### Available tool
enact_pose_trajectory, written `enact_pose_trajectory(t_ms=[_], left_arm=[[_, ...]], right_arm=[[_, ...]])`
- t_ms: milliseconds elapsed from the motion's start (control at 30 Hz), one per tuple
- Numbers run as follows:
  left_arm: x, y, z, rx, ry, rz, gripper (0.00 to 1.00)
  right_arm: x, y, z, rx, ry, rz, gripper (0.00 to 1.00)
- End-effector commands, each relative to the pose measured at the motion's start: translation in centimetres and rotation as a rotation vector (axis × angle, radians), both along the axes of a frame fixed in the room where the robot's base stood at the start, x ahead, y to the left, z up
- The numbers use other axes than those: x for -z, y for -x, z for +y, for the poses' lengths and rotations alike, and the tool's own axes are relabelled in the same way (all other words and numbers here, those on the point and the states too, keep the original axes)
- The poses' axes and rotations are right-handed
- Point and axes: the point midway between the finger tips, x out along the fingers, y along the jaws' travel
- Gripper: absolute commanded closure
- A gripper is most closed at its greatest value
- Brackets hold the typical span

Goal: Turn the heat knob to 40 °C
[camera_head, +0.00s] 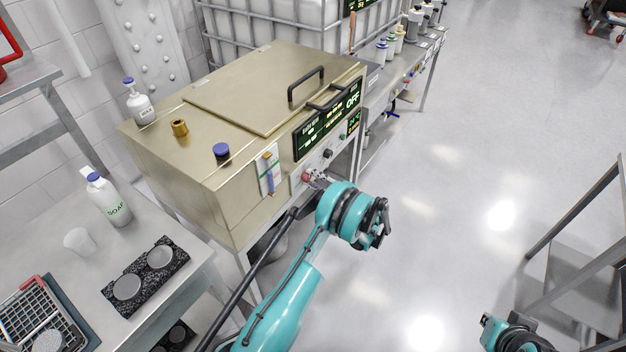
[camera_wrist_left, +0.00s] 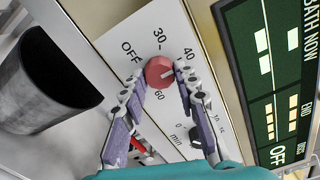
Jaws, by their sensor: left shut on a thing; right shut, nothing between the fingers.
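The heat knob (camera_wrist_left: 159,72) is a round red knob with a white mark, on a pale dial plate labelled OFF, 30, 40 and 60. The mark points right in the left wrist view, just below the 40 label; its exact reading is hard to tell. In the head view the knob (camera_head: 306,176) sits on the front of the metal bath. My left gripper (camera_wrist_left: 160,84) is shut on the knob, a fingertip on each side. It also shows in the head view (camera_head: 318,181). Only part of my right arm shows at the bottom right; its fingers are not visible.
A dark knob with minute marks (camera_wrist_left: 196,134) lies close to my right-hand finger in the wrist view. A green display (camera_head: 327,122) reads OFF. A thermometer card (camera_head: 269,172) hangs left of the dial. A grey cylindrical container (camera_wrist_left: 45,80) stands beside the panel.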

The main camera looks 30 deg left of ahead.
Motion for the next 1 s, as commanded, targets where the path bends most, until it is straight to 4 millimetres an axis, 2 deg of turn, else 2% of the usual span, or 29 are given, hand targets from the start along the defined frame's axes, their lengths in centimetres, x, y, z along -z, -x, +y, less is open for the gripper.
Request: enact_pose_trajectory(t_ms=[133, 167, 200, 233, 500, 633, 767, 1000], left_arm=[[0.0, 0.0, 0.0, 0.002, 0.001, -0.001, 0.99], [0.0, 0.0, 0.0, 0.002, 0.001, -0.001, 0.65], [0.0, 0.0, 0.0, 0.002, 0.001, -0.001, 0.54], [0.0, 0.0, 0.0, 0.001, 0.0, -0.001, 0.49], [0.0, 0.0, 0.0, 0.001, 0.0, -0.001, 0.49], [0.0, 0.0, -0.8, 0.003, 0.001, -0.001, 0.49], [0.0, 0.1, -3.0, 0.004, 0.0, -0.001, 0.49], [0.0, 0.6, -8.3, 0.004, 0.0, -0.001, 0.49]], right_arm=[[0.0, 0.0, 0.0, 0.0, 0.0, 0.0, 1.0], [0.0, 0.0, 0.0, 0.0, 0.0, 0.0, 1.0], [0.0, 0.0, 0.0, 0.0, 0.0, 0.0, 1.0], [0.0, 0.0, 0.0, 0.0, 0.0, 0.0, 1.0], [0.0, 0.0, 0.0, 0.0, 0.0, 0.0, 1.0], [0.0, 0.0, 0.0, 0.0, 0.0, 0.0, 1.0], [0.0, 0.0, 0.0, 0.0, 0.0, 0.0, 1.0], [0.0, 0.0, 0.0, 0.0, 0.0, 0.0, 1.0]])
